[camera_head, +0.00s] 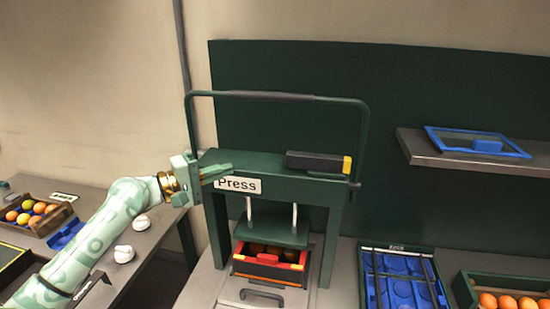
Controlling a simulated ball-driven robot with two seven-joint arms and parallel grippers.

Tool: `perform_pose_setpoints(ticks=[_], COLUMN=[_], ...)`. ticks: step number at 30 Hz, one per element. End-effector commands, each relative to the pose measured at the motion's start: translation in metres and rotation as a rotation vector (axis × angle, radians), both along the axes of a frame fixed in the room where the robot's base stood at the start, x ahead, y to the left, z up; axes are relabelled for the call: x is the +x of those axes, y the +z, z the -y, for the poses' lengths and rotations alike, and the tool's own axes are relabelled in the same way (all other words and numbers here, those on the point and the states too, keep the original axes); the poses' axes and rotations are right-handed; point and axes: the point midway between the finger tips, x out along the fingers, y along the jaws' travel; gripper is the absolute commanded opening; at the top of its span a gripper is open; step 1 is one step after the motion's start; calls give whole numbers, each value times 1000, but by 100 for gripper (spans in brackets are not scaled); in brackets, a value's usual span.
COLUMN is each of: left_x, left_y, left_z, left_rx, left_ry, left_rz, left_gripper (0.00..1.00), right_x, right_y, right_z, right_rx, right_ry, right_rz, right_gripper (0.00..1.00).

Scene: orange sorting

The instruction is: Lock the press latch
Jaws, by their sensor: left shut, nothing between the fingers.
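The green press (275,173) stands on the grey bench at the middle, with a "Press" label (237,184) on its front. A dark block with a yellow end, which looks like the latch (318,161), lies along the right part of the top beam. A tall handle bar (270,96) arches above the press. My left gripper (228,171) is shut and empty at the left end of the top beam, left of the latch and apart from it. Whether its fingers touch the beam, I cannot tell. My right gripper is not in view.
An orange-red box (270,268) with dark round contents sits under the press plate. A blue compartment tray (402,282) and a crate of oranges (510,291) are at the right. A shelf (470,153) holds a blue frame. A fruit crate (37,214) stands on the left table.

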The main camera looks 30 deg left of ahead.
Motion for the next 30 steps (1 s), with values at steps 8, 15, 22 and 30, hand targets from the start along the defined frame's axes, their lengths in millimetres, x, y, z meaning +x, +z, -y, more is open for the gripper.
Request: perform_pose_setpoints(ticks=[8,15,22,30], left_x=[26,71,92,96], left_y=[13,12,11,8], left_z=[12,39,70,87], left_rx=[-43,-42,-39,-35], left_ry=[-1,-2,-4,-2], left_rz=[6,4,1,3], left_gripper=[0,0,0,0], right_x=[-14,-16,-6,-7], right_y=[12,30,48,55], right_z=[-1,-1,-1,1], right_rx=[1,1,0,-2], right_ry=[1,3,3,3], right_rz=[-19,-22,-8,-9], right_gripper=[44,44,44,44])
